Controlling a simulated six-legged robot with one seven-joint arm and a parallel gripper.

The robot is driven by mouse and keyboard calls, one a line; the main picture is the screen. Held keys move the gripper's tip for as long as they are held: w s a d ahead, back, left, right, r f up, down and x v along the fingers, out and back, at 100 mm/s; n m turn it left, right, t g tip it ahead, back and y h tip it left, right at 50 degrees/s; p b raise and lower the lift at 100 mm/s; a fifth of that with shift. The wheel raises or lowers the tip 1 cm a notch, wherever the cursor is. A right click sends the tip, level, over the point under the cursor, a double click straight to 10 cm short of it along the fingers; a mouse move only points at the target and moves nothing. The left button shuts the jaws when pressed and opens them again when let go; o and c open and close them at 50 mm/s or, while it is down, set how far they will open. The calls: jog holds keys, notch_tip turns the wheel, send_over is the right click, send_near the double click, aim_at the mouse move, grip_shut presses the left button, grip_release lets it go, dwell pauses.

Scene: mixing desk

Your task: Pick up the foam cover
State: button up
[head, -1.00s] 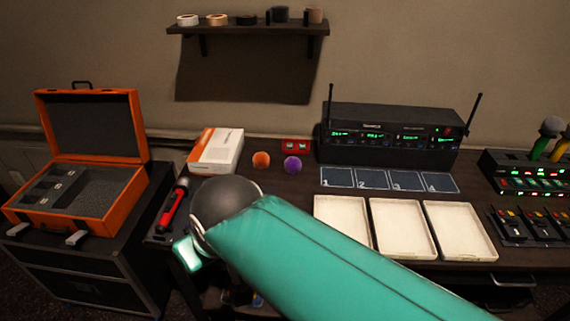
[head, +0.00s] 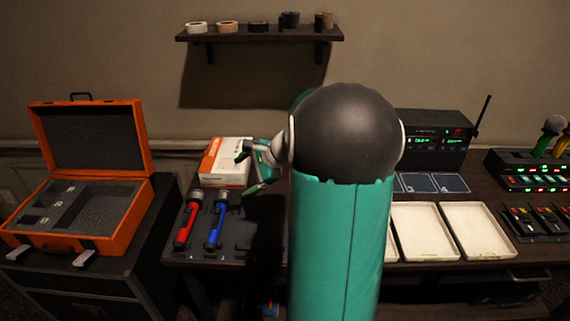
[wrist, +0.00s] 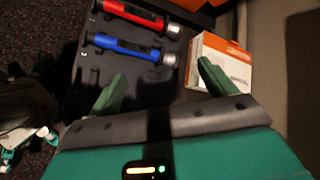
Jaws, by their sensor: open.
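No foam cover is visible in either current view. The orange and purple foam balls stood on the desk right of the box a second ago; my arm now covers that area in the head view. My gripper (head: 248,170) is open and empty in front of the white and orange box, its fingers pointing left. In the wrist view my gripper (wrist: 160,72) shows its two green fingers wide apart with nothing between them. A red microphone (head: 188,220) and a blue microphone (head: 217,222) lie in a dark tray, and also show in the wrist view.
The white and orange box (head: 227,163) stands behind the tray (head: 238,248). An open orange case (head: 118,218) is at left. White trays (head: 424,232), numbered cards (head: 448,183) and a black receiver (head: 440,130) are at right. A shelf (head: 260,36) hangs above.

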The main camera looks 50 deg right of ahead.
jog(key=s+d+f+m+t+h, duration=0.1)
jog(key=s+d+f+m+h, duration=0.1)
jog(key=d, duration=0.7)
jog(key=s+d+f+m+t+h, duration=0.1)
jog(key=s+d+f+m, duration=0.4)
jog(key=d, duration=0.5)
jog(key=s+d+f+m+t+h, duration=0.2)
jog(key=s+d+f+m+t, duration=0.1)
jog(key=d+f+m, duration=0.4)
jog(key=shift+s+d+m+h, duration=0.15)
jog(key=shift+d+m, duration=0.15)
jog(key=shift+d, duration=0.55)
jog(key=shift+s+d+m+h, duration=0.15)
jog(key=shift+d+m, duration=0.15)
jog(key=shift+d, duration=0.55)
jog(key=shift+w+d+f, duration=0.1)
jog(key=shift+d+f, duration=0.15)
jog(key=shift+d, duration=0.05)
jog(key=x, duration=0.8)
jog(key=shift+r, duration=0.15)
jog(key=x, duration=0.4)
jog(key=shift+w+a+r, duration=0.15)
jog(key=shift+w+a, duration=0.1)
jog(key=shift+a, duration=0.15)
jog(key=shift+w+d+f, duration=0.1)
jog(key=shift+w+f, duration=0.15)
jog(key=shift+w, duration=0.3)
jog(key=c, duration=1)
jog(key=shift+r, duration=0.1)
